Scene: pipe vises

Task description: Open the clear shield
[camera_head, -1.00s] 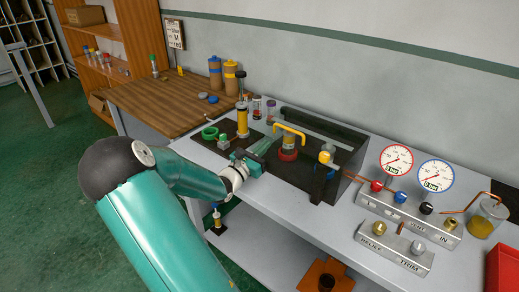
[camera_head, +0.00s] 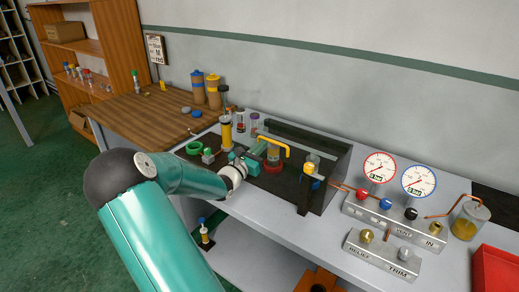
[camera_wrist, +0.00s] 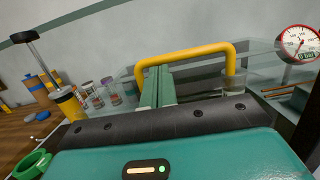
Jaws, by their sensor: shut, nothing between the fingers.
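The clear shield (camera_wrist: 262,54) is a see-through panel over a dark fixture on the bench, its edges faint in the wrist view. Its yellow bar handle (camera_head: 273,144) also spans the upper middle of the wrist view (camera_wrist: 190,53). My gripper (camera_head: 258,150) is at the left part of the handle, with nothing held. In the wrist view its two green fingers (camera_wrist: 158,72) are together, their tips just under the yellow bar near its left bend. I cannot tell whether they touch it. A red ring (camera_head: 273,167) sits below the handle.
A yellow cylinder with a black plunger (camera_head: 226,130) and a green ring (camera_head: 194,148) stand left of my gripper. A dark side wall (camera_head: 337,178) bounds the fixture on the right. Gauges (camera_head: 379,167) and valve blocks stand further right.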

